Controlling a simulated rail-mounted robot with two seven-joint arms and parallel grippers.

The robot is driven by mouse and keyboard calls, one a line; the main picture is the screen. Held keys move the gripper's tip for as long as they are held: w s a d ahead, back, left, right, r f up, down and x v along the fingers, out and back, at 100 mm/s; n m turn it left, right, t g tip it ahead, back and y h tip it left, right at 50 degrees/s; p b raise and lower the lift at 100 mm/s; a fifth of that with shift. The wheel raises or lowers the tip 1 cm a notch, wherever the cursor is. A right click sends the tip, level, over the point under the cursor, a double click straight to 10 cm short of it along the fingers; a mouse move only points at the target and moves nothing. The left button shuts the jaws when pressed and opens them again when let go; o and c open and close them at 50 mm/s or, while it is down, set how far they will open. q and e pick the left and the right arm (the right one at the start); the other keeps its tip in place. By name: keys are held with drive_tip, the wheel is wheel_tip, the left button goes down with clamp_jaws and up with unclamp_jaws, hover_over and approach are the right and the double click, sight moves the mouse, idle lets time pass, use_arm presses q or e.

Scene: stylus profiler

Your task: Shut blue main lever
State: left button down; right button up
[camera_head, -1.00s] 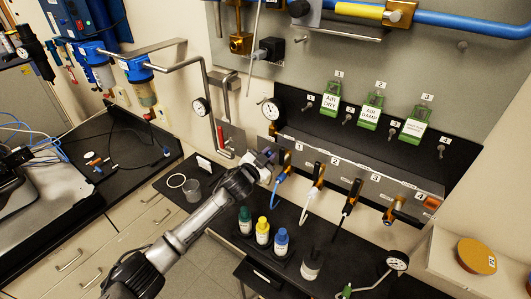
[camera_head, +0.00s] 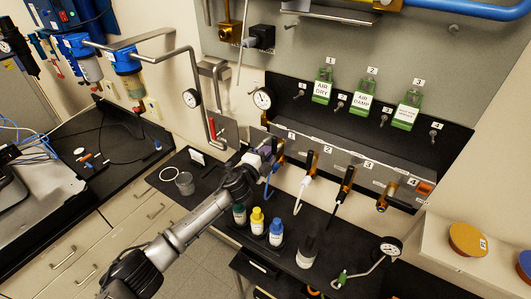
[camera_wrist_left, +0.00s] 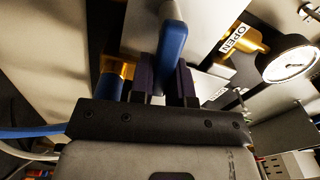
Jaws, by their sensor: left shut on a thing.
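The blue lever (camera_wrist_left: 172,42) stands between the fingers of my left gripper (camera_wrist_left: 169,80) in the left wrist view. The dark fingers are shut on it, one on each side, and hide part of it. In the head view, my left gripper (camera_head: 266,153) is at the left end of the grey valve manifold (camera_head: 340,163), below a round gauge. The lever is mostly hidden by the gripper there. An OPEN label (camera_wrist_left: 237,38) shows to the right of the lever in the left wrist view. My right gripper is not in view.
The round gauge (camera_head: 262,99) is close above the gripper, and also near it in the wrist view (camera_wrist_left: 290,60). Several valve levers and hoses line the manifold to the right. Capped bottles (camera_head: 257,220) stand on the black bench below. Green tags (camera_head: 363,98) hang above.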

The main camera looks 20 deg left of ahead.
use_arm(q)
drive_tip(key=shift+f+m, duration=0.35)
drive_tip(key=shift+m, duration=0.55)
drive_tip(key=c, duration=1.1)
unclamp_jaws()
drive_tip(key=shift+s, duration=0.15)
drive_tip(key=b+v, duration=0.1)
drive_tip(key=v, duration=1.2)
drive_tip(key=shift+s+a, duration=0.1)
drive_tip(key=shift+s, duration=0.2)
